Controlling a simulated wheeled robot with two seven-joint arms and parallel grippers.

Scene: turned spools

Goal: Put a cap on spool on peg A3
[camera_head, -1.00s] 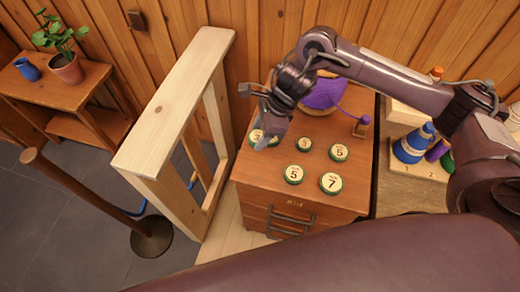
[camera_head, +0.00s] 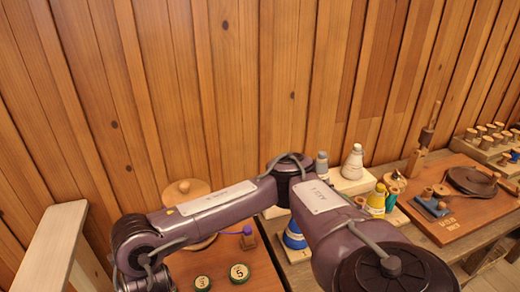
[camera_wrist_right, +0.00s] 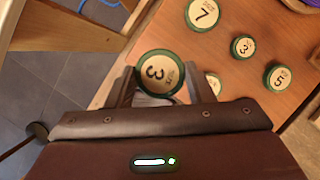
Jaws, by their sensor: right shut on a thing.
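My right gripper (camera_wrist_right: 161,85) is shut on a round green-rimmed cap (camera_wrist_right: 160,73) marked 3, held above the cabinet top in the right wrist view. Other green-rimmed caps lie on that top: a 7 (camera_wrist_right: 203,13), a smaller 3 (camera_wrist_right: 243,46) and a 5 (camera_wrist_right: 280,77). In the head view my right arm crosses the front and its gripper is out of frame. I cannot read which peg is A3. My left gripper is not in view.
A pale wooden frame (camera_head: 55,240) is at the left. At the right are a reddish board (camera_head: 470,222) with a dark disc and a block with several wooden pegs (camera_head: 507,168).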

